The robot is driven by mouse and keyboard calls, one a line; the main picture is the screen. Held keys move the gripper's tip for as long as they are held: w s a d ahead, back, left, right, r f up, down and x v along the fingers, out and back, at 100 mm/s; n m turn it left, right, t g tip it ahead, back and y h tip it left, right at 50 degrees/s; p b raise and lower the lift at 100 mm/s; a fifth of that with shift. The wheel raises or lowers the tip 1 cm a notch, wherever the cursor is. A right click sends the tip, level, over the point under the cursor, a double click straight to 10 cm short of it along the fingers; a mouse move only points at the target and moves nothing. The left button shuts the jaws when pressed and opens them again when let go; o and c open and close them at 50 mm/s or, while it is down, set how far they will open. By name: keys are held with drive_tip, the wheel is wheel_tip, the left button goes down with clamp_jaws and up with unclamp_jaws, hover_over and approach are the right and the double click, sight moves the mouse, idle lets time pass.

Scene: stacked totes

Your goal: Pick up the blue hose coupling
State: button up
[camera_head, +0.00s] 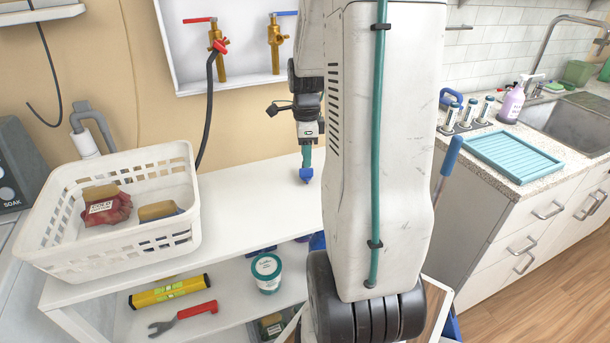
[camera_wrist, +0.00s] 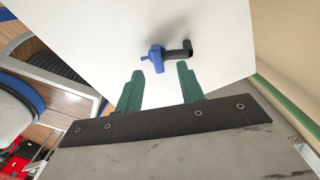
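The blue hose coupling (camera_head: 306,175) lies on the white shelf top (camera_head: 245,205), just below my gripper (camera_head: 306,160) in the head view. In the wrist view, the blue coupling (camera_wrist: 156,58) shows a lever-like side piece and a black, bent end on its right. My gripper (camera_wrist: 159,80) has two green fingers spread apart with nothing between them. The coupling lies a little beyond the fingertips, roughly in line with the gap. In the head view the black end cannot be made out.
A white basket (camera_head: 110,163) with packaged items stands left on the shelf top. A yellow level (camera_head: 169,291), red-handled tool (camera_head: 183,318) and lidded tub (camera_head: 267,272) lie on the lower shelf. Taps (camera_head: 218,52) are on the wall behind. My arm hides the shelf's right part.

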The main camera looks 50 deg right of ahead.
wheel_tip(320, 180, down, 4)
drive_tip(key=shift+a+f, duration=0.15)
drive_tip(key=shift+f, duration=0.05)
clamp_jaws()
drive_tip(key=shift+r, duration=0.1)
drive_tip(key=shift+r, duration=0.55)
wheel_tip(320, 180, up, 2)
drive_tip(key=shift+s+d+r, duration=0.2)
drive_tip(key=shift+s+d, duration=0.15)
drive_tip(key=shift+s, duration=0.3)
drive_tip(key=s+d+r, duration=0.1)
drive_tip(key=s+d, duration=0.6)
drive_tip(key=s, duration=0.5)
drive_tip(key=shift+s+d+r, duration=0.15)
drive_tip(key=shift+s+d, duration=0.05)
drive_tip(key=shift+d, duration=0.2)
